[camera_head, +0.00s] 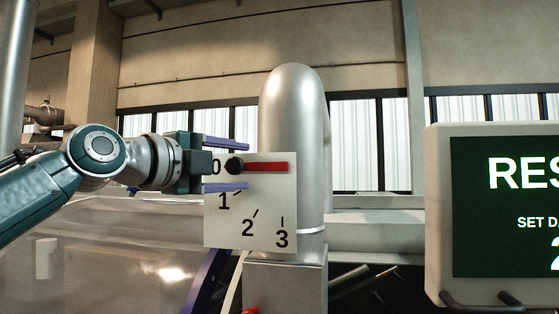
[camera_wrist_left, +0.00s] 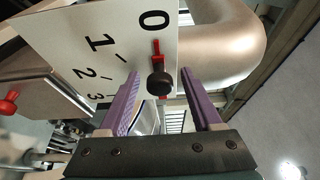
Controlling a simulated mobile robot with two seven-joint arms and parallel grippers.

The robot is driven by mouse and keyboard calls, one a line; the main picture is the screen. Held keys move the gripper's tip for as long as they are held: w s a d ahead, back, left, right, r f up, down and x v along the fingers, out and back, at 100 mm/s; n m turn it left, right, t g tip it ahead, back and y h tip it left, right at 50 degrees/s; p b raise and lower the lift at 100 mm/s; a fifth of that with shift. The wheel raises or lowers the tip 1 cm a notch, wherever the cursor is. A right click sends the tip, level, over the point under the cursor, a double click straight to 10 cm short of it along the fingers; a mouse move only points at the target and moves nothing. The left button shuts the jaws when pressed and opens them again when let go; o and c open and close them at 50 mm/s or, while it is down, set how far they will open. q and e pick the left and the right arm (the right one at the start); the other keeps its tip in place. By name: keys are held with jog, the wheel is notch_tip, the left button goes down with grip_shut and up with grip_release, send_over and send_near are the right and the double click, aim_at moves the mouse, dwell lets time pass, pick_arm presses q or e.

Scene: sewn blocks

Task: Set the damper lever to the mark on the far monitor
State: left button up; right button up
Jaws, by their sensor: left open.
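The damper lever (camera_head: 267,166) is a red bar with a black round knob (camera_head: 234,166) at its left end. It lies level across a pale plate (camera_head: 222,232) marked 0 to 3, with the knob beside the 0. My left gripper (camera_head: 247,166) is open, one purple finger above the lever and one below. In the left wrist view the black knob (camera_wrist_left: 159,84) sits between the open fingers, with a gap on each side. The monitor (camera_head: 490,230) at the right is cut off; it reads "RES", "SET D" and the top of a digit that looks like 2. My right gripper is out of view.
A thick silver pipe (camera_head: 291,110) stands right behind the plate. A red handle (camera_wrist_left: 9,103) shows at the left of the left wrist view. Open space lies between the pipe and the monitor.

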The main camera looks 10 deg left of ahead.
pick_arm(q)
jog(key=shift+c, duration=0.3)
grip_shut()
dwell(1.1)
